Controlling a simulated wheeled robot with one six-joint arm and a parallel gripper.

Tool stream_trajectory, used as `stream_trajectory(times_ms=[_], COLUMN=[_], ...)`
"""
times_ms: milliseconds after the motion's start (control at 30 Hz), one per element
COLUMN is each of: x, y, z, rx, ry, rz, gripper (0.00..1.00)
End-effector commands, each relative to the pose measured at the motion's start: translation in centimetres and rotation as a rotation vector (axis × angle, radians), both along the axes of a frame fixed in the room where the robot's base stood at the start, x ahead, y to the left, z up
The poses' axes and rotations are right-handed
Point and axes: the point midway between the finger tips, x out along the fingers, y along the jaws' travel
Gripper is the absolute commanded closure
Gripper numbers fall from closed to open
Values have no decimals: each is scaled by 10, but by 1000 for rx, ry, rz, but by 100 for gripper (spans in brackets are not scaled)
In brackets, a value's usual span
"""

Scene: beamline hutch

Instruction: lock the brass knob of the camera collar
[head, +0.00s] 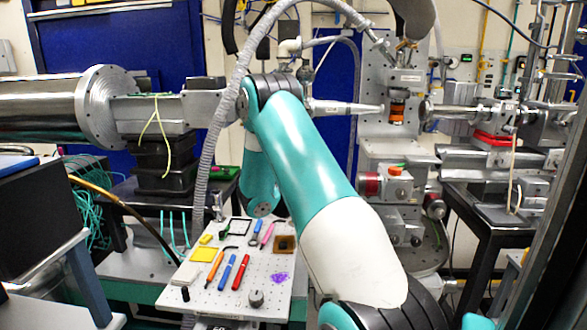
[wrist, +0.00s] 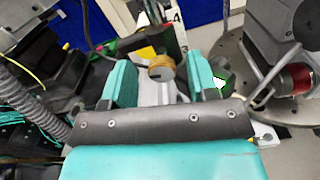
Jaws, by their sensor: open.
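A round brass-coloured knob (wrist: 161,67) shows in the wrist view, in line with the gap between the teal fingers of my gripper (wrist: 163,80). The fingers are open, with visible space on both sides of the knob. I cannot tell how far beyond the fingertips it is. A pale metal part shows below the knob, between the fingers; whether it is the camera collar is unclear. In the head view my arm hides my gripper, and I cannot make out the knob.
A perforated board (head: 205,283) with pens and small tools lies low in front in the head view. A large metal cylinder (head: 50,105) is at left. A stage with a red-ringed part (head: 371,185) stands right of my arm; a red part (wrist: 295,78) shows in the wrist view.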

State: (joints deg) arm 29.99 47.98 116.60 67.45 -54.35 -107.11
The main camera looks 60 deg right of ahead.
Motion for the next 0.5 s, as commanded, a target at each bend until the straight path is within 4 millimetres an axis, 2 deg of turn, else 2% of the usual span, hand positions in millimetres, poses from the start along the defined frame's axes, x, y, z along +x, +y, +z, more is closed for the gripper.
stream_trajectory(times_ms=[233, 433, 500], x=[-1, -1, 0], y=[-1, -1, -1], z=[-1, -1, -1], rx=[1, 1, 1], ry=[-1, -1, -1], rz=[-2, -2, -2], gripper=[48, 94, 96])
